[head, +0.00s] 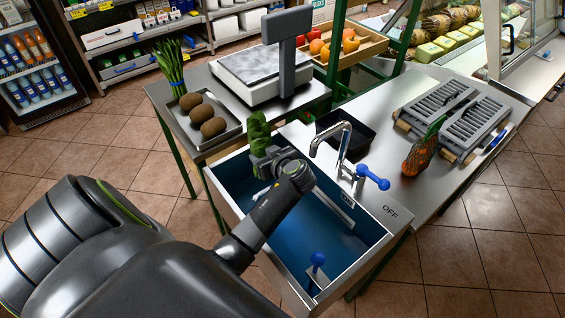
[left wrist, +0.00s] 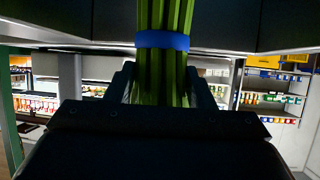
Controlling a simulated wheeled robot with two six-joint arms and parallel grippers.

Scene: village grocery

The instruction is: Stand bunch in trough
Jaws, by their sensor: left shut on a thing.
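A green bunch (head: 259,129) with dark leaves stands upright in my left gripper (head: 272,162), over the back left part of the trough. In the left wrist view its pale green stalks (left wrist: 163,88) with a blue band (left wrist: 162,40) lie between the fingers of my left gripper (left wrist: 165,85), which is shut on them. The trough (head: 237,205) is a steel basin with a blue inside. My arm hides part of it and the bunch's lower end, so I cannot tell whether the bunch touches the bottom. My right gripper is not in view.
A tap (head: 343,145) with a blue handle stands at the trough's right rim. A blue knob (head: 318,260) shows at the near end. A tray (head: 184,124) with brown fruits, another green bunch (head: 170,65) and a scale (head: 260,70) stand behind. A netted orange item (head: 420,155) is right.

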